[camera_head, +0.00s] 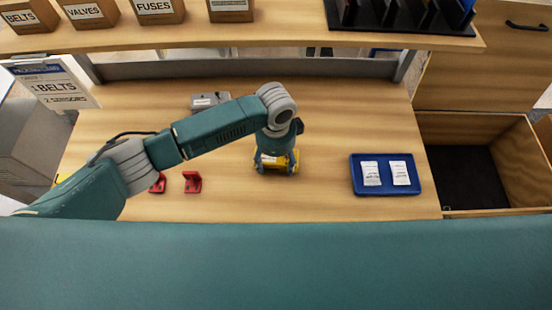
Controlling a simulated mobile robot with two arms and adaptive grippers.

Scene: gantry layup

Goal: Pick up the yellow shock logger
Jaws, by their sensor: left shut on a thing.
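The yellow shock logger (286,167) sits at the middle of the wooden table. It is a small yellow block, mostly hidden under my left gripper (276,163). My left arm comes in from the left, and its gripper points down over the logger and is shut on it. I cannot tell whether the logger still touches the table. My right gripper is not in view.
A blue tray (415,187) with two white packets stands to the right. Two red brackets (192,182) and a grey device (209,101) lie to the left. A shelf (290,37) with labelled boxes runs along the back. An open drawer (480,205) is at the far right.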

